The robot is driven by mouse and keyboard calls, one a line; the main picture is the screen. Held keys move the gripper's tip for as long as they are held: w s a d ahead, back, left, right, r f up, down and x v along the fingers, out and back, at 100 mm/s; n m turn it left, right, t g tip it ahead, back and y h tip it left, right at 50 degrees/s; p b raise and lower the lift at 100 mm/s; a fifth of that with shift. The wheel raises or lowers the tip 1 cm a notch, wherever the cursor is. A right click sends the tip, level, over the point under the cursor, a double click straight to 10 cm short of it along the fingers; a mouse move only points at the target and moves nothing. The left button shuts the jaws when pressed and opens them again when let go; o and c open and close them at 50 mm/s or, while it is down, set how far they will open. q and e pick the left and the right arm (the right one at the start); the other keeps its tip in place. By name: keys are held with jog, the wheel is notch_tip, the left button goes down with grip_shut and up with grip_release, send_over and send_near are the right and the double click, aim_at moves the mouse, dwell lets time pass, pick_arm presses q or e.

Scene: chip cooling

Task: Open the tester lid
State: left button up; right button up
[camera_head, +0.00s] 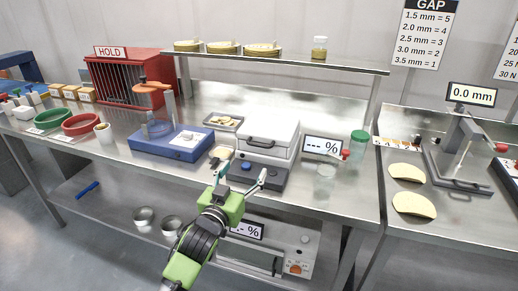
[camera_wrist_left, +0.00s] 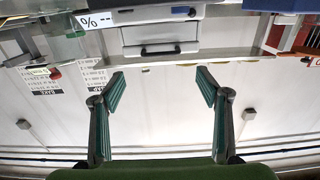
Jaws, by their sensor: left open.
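The tester (camera_head: 262,172) is a grey-white box on the steel bench. Its white lid (camera_head: 283,131) looks closed, with a dark bar handle (camera_head: 262,143) at its front. In the left wrist view, which looks upside down, the handle (camera_wrist_left: 160,50) shows near the top on the lid (camera_wrist_left: 160,34). My left gripper (camera_head: 242,174) is open and empty, in front of the tester with its fingers apart. In the wrist view the left gripper (camera_wrist_left: 160,82) has clear space between its fingers, and the handle lies beyond them. My right gripper is not in view.
A blue device (camera_head: 160,146) stands left of the tester. A percent display (camera_head: 322,146), a glass jar (camera_head: 325,178) and a green-lidded jar (camera_head: 357,144) stand to its right. A small tray of chips (camera_head: 223,121) sits behind. A shelf (camera_head: 285,57) spans above the bench.

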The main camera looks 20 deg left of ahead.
aim_at(259, 146)
pick_arm(q)
jog(key=w, duration=0.4)
jog(key=w+p, duration=0.1)
jog(key=w, duration=0.8)
jog(key=shift+w+d+r, duration=0.2)
jog(key=shift+w+d, duration=0.05)
jog(key=shift+w, duration=0.15)
